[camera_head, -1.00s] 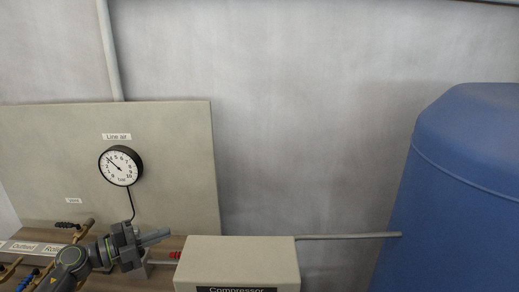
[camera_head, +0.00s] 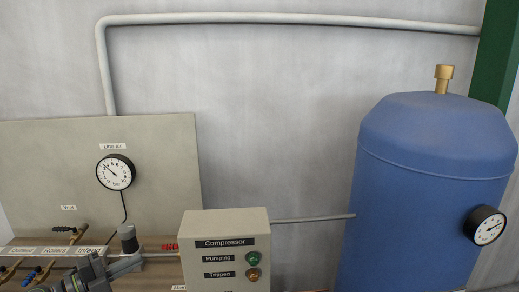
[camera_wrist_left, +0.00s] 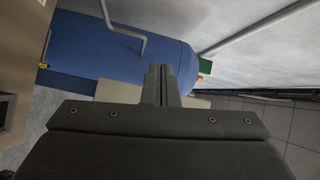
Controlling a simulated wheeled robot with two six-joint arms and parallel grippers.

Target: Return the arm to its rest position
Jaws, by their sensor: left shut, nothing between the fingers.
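My left gripper (camera_head: 126,266) is at the lower left of the head view, in front of the beige panel's lower edge and left of the compressor box. In the left wrist view its two fingers (camera_wrist_left: 161,84) are together, with nothing between them. The left arm comes in from the bottom left. My right gripper is in neither view.
The compressor box (camera_head: 226,228) has green and orange lamps. A blue tank (camera_head: 400,200) with a gauge (camera_head: 485,225) stands at the right. A line air gauge (camera_head: 116,172) hangs on the beige panel (camera_head: 60,150). Valves (camera_head: 70,234) with labels sit at the lower left.

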